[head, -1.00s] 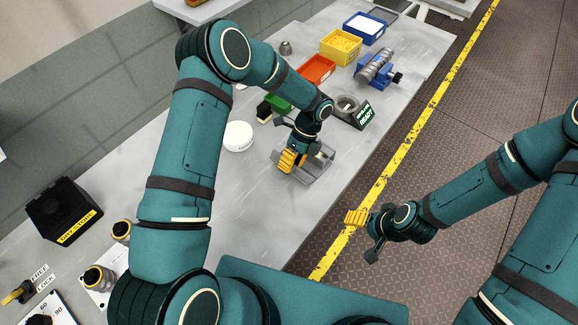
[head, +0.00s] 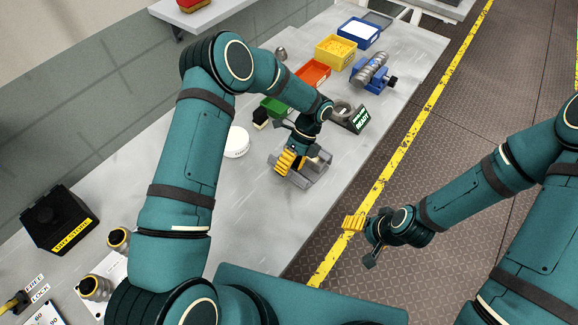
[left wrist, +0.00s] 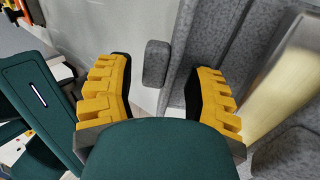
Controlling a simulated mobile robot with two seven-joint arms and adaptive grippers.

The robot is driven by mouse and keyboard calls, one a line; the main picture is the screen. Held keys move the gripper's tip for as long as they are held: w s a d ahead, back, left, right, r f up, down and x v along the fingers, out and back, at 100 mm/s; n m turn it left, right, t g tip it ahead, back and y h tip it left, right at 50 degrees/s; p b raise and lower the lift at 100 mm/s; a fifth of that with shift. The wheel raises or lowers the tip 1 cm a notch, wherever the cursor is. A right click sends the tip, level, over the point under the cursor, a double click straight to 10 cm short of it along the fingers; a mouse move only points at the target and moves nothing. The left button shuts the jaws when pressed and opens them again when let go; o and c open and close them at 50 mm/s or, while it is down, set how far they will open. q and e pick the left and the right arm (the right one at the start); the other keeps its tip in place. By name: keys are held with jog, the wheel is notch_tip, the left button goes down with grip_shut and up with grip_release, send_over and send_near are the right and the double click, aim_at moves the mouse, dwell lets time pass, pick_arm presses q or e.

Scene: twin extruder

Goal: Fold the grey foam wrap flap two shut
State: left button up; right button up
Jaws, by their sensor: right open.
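The grey foam wrap (head: 314,172) lies on the bench under my left gripper (head: 290,163), which hides part of it. In the left wrist view the foam (left wrist: 212,40) fills the upper right, with a pale yellowish surface (left wrist: 285,85) between its grey parts. A small rounded grey tab (left wrist: 157,63) shows between the yellow fingertips of my left gripper (left wrist: 158,85), with gaps on both sides. Which flap it belongs to I cannot tell. The left gripper is open and holds nothing. My right gripper (head: 362,236) is open and empty beyond the bench's right edge.
A white round lid (head: 237,141) lies left of the foam. Green (head: 275,108), red (head: 307,80), yellow (head: 335,51) and blue (head: 358,34) bins stand behind. A grey ring and READY sign (head: 356,119) are close by at the right.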

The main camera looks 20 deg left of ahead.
pick_arm(q)
jog(key=v, duration=1.2)
jog(key=shift+w, duration=0.1)
jog(key=shift+c, duration=0.4)
